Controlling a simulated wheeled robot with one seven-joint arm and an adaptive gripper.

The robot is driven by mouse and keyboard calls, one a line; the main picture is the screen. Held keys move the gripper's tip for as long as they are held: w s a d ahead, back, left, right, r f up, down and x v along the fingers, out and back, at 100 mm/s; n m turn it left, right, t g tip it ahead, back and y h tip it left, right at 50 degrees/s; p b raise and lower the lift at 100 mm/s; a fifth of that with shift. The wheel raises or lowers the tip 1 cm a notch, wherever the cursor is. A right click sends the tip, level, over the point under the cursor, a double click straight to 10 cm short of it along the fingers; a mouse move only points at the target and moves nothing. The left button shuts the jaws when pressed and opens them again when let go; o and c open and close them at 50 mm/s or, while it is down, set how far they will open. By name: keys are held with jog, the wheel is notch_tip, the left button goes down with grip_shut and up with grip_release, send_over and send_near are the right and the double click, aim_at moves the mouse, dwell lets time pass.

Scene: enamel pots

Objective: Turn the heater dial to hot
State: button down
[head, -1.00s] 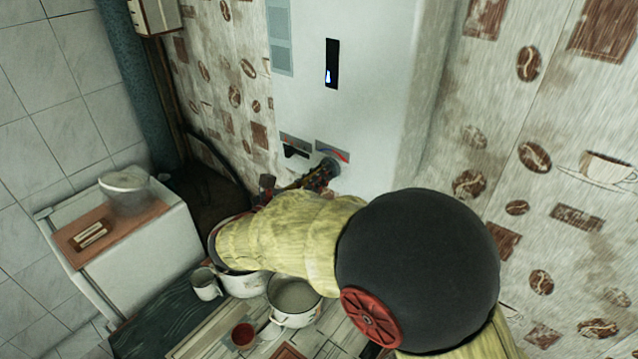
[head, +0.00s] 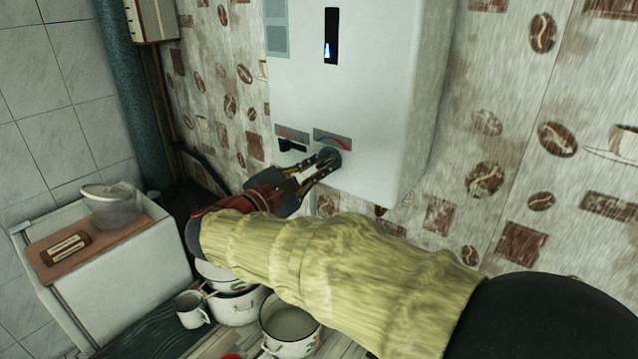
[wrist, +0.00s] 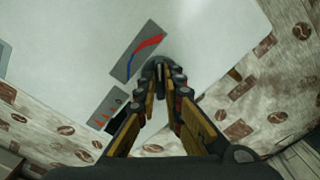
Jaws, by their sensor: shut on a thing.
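The white wall heater (head: 385,85) hangs on the patterned wall. Its round dark dial (head: 330,156) sits low on the front, below a label with a blue-to-red curve (head: 333,140). My gripper (head: 325,164) reaches up from the lower left and is shut on the dial. In the wrist view the fingertips (wrist: 160,68) meet at the dial (wrist: 159,63), beside the blue-red label (wrist: 137,52). The fingers cover most of the dial, so its pointer cannot be read.
A black slider (head: 292,147) is just left of the dial. A small window with a blue flame (head: 330,40) is above. Below stand enamel pots (head: 288,325), a white mug (head: 192,309) and a white cabinet with a lidded tub (head: 112,205).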

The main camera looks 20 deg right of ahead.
jog(key=shift+f+m+b, duration=0.2)
jog(key=shift+m+b, duration=1)
jog(key=shift+b, duration=0.35)
jog(key=shift+r, duration=0.1)
jog(key=c, duration=1.9)
grip_release()
jog(key=v, duration=1.2)
